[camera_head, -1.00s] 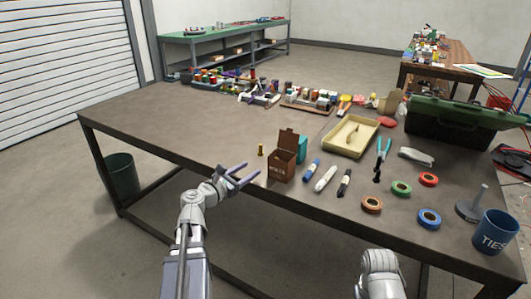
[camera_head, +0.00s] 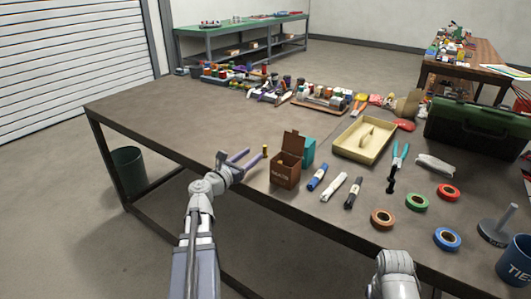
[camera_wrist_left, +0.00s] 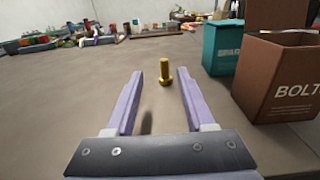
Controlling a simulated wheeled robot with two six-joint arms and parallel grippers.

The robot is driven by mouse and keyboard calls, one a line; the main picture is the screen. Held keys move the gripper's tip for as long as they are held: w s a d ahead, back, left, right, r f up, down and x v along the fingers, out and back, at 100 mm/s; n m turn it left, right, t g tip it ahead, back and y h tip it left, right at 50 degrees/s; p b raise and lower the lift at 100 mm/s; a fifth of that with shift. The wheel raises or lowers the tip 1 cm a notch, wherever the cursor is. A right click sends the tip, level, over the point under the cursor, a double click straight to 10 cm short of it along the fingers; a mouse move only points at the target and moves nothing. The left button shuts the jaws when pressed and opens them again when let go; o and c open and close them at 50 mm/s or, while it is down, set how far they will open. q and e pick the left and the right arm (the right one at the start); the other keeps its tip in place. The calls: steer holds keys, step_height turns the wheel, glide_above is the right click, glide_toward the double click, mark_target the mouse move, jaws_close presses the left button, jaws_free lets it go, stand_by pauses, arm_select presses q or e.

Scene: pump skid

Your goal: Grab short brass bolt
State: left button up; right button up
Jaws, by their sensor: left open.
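In the left wrist view the bolt (camera_wrist_left: 165,70) shows between the tips of the two purple fingers, with clear gaps on both sides. My left gripper (camera_head: 254,156) is open and empty, low over the table's front edge, its fingers pointing at the bolt; it also shows in the left wrist view (camera_wrist_left: 160,78). Part of my right arm shows at the bottom of the head view, but its gripper is out of view.
An open brown bolt box (camera_head: 285,172) and a teal box (camera_head: 308,151) stand just right of the bolt. Markers, tape rolls and a cream tray (camera_head: 345,148) lie further right. The table (camera_head: 180,125) is clear to the left and behind the bolt.

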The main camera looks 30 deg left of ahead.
mark_target(265, 151)
arm_select(q)
steer(key=w, duration=0.5)
steer(key=shift+w+d, duration=0.15)
steer(key=shift+w, duration=0.05)
steer(key=shift+w+d, duration=0.2)
steer(key=shift+w, duration=0.7)
steer(key=shift+w+d, duration=0.15)
steer(key=shift+w, duration=0.7)
steer(key=shift+w+d, duration=0.2)
steer(key=shift+w, duration=0.7)
jaws_close()
